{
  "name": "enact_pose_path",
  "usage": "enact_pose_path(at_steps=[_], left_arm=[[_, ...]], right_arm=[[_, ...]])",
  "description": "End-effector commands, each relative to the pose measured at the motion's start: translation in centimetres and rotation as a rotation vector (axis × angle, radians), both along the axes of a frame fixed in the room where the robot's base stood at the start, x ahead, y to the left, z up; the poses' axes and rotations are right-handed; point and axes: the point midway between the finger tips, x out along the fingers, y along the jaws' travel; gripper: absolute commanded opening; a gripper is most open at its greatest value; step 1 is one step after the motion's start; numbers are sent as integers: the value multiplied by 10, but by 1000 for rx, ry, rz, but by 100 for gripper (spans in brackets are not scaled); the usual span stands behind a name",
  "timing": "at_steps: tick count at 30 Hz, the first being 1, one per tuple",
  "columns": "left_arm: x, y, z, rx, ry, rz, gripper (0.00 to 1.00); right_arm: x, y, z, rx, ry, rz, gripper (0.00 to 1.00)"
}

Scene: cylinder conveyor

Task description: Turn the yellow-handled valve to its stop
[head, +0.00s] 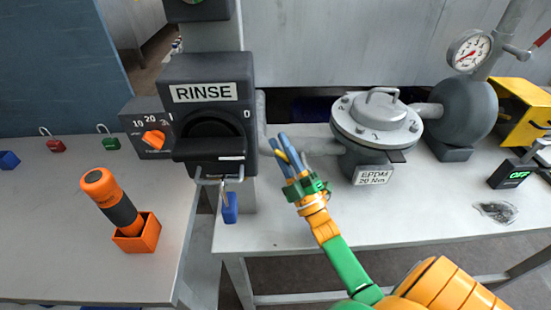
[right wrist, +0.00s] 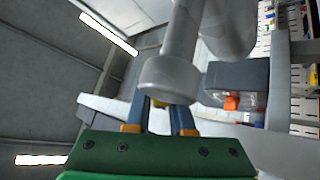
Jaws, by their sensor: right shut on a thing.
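My right gripper (head: 284,154) is in the middle of the head view, left of the grey flanged vessel. Its blue fingers are shut on the yellow handle (head: 288,153), of which only a small yellow bit shows between them. In the right wrist view a bit of the yellow handle (right wrist: 160,103) shows between the fingers, just below a large grey round part (right wrist: 170,78). That grey part hides the far side of the handle, and how far the valve is turned cannot be told. My left gripper is not in view.
A dark box marked RINSE (head: 208,110) stands left of the gripper, with a blue padlock (head: 230,208) hanging below. The flanged vessel (head: 376,125) stands close on the right. An orange-handled tool (head: 112,200) stands in an orange holder (head: 137,233) on the left table.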

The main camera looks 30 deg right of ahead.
Motion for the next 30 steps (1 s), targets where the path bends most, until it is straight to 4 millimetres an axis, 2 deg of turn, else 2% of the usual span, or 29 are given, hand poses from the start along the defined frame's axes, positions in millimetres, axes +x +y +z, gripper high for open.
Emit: enact_pose_path(at_steps=[12, 21, 30], left_arm=[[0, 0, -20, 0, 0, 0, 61], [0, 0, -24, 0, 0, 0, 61], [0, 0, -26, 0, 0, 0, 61]], right_arm=[[-14, -23, 18, 334, -211, -1, 0], [-24, -40, 24, 538, -336, 1, 0], [-31, -50, 26, 662, -412, 1, 0]])
